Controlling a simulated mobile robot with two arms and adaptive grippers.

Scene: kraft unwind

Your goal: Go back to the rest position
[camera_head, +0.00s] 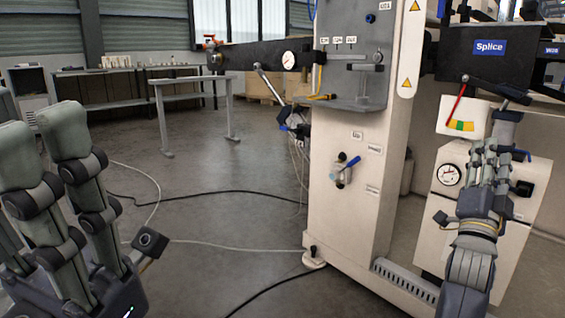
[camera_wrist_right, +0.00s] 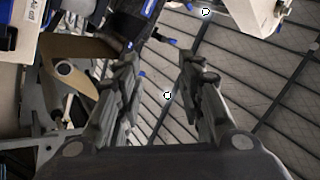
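My right gripper (camera_head: 497,135) is raised at the right of the head view, in front of the pale machine and below the dark box with the blue Splice label (camera_head: 490,47). In the right wrist view its fingers (camera_wrist_right: 160,65) stand apart with nothing between them. The red lever (camera_head: 456,104) over a coloured scale (camera_head: 461,126) is just left of the right gripper and looks apart from it. My left gripper (camera_head: 42,140) is large and close at the left edge, its fingers apart and no object visible between them. Its lower part is cut off.
The pale machine column (camera_head: 347,215) stands in the centre, with a dark horizontal arm (camera_head: 262,55) reaching left. A gauge cabinet (camera_head: 447,212) is behind my right arm. Cables (camera_head: 215,245) lie on the floor. Benches (camera_head: 100,88) stand at the back; the floor between is open.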

